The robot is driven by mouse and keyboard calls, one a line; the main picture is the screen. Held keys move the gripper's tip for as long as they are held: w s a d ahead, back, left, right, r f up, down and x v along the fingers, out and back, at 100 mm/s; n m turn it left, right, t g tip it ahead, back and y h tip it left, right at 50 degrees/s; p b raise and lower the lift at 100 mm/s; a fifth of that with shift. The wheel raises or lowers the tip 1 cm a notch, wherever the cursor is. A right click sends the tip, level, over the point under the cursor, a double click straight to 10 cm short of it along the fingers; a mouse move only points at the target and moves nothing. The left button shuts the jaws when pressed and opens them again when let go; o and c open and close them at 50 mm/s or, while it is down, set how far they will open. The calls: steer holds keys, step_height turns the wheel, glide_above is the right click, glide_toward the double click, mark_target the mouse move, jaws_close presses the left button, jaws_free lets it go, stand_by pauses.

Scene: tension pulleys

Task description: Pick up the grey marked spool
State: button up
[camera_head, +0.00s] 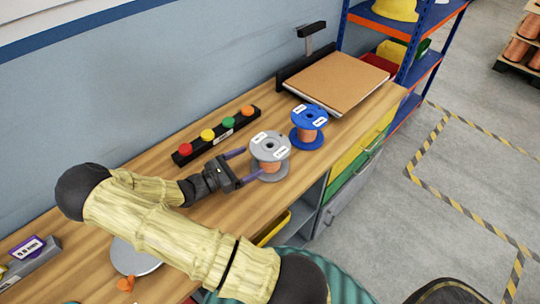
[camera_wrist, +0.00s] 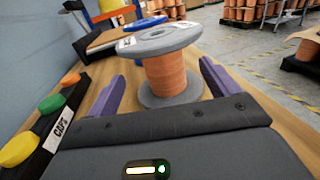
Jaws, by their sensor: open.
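The grey spool (camera_head: 269,148) stands upright on the wooden bench, with copper-coloured winding and a white label on its top flange. In the wrist view the grey spool (camera_wrist: 168,75) is straight ahead, between and just beyond the purple fingertips. My gripper (camera_head: 246,164) is open and low over the bench, with one finger at each side of the spool. In the wrist view my gripper (camera_wrist: 160,85) shows a gap around the spool, and contact cannot be made out.
A blue spool (camera_head: 308,126) stands close behind the grey one. A black strip with coloured caps (camera_head: 218,134) lies along the wall side. A cardboard sheet (camera_head: 338,80) is at the bench's far end. The bench edge drops to drawers (camera_head: 352,165) on the right.

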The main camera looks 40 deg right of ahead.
mark_target(260, 156)
steer(key=d, duration=0.4)
steer(key=shift+s+d, duration=0.15)
steer(key=shift+s, duration=0.15)
steer(key=shift+d, duration=0.25)
steer(key=d, duration=0.3)
steer(key=s+d+p, duration=0.1)
steer(key=d, duration=0.1)
steer(key=shift+d+f, duration=0.1)
steer(key=shift+f, duration=0.25)
steer(key=shift+c, duration=0.2)
steer(key=shift+r, duration=0.1)
steer(key=c, duration=1.5)
